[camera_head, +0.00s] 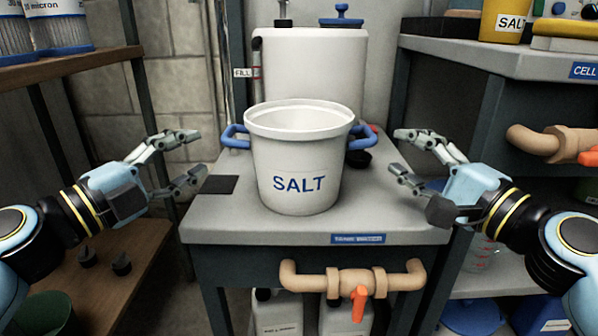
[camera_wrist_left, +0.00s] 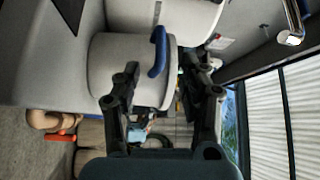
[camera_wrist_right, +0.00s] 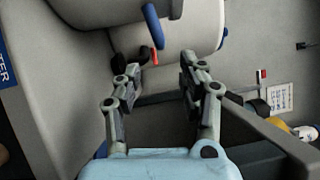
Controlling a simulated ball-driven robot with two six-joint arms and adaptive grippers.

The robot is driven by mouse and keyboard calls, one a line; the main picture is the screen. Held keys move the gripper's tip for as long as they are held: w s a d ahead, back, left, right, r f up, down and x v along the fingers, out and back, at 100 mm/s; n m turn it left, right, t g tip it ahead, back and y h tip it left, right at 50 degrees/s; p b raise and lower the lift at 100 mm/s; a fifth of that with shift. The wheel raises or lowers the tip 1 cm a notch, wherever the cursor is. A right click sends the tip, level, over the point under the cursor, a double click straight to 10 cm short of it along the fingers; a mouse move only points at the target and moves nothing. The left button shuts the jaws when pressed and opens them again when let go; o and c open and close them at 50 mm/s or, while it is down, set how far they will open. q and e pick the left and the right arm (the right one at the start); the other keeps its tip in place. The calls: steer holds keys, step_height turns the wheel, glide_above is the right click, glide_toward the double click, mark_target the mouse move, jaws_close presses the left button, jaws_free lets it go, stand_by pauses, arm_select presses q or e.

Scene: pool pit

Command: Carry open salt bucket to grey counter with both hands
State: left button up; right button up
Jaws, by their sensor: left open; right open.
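The white salt bucket (camera_head: 297,165), open at the top and marked SALT, stands upright on a grey counter (camera_head: 225,221). It has a blue handle on each side, the left one (camera_head: 234,137) and the right one (camera_head: 361,138). My left gripper (camera_head: 197,152) is open and empty, a little left of the left handle. In the left wrist view the bucket (camera_wrist_left: 128,62) and its handle (camera_wrist_left: 158,52) lie ahead of the open fingers. My right gripper (camera_head: 393,150) is open and empty, just right of the right handle; that handle (camera_wrist_right: 153,25) shows ahead in the right wrist view.
A white tank (camera_head: 312,75) stands behind the bucket. A dark square pad (camera_head: 219,184) lies on the counter's left. Tan pipework (camera_head: 345,281) with an orange valve sticks out below the front edge. A wooden shelf (camera_head: 70,66) is left; another grey counter (camera_head: 480,57) with a yellow SALT container (camera_head: 505,20) is right.

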mark_target(227, 131)
arm_select(q)
steer(key=x, duration=0.8)
steer(key=shift+w+d, duration=0.1)
steer(key=shift+w, duration=0.05)
arm_select(e)
steer(key=x, duration=0.8)
steer(key=shift+w+a, duration=0.1)
steer(key=shift+w, duration=0.1)
arm_select(q)
steer(key=shift+c, duration=0.3)
arm_select(e)
steer(key=shift+c, duration=0.2)
arm_select(q)
steer(key=c, duration=0.7)
arm_select(e)
steer(key=c, duration=0.7)
arm_select(q)
steer(key=shift+f, duration=0.1)
jaws_close()
arm_select(e)
jaws_close()
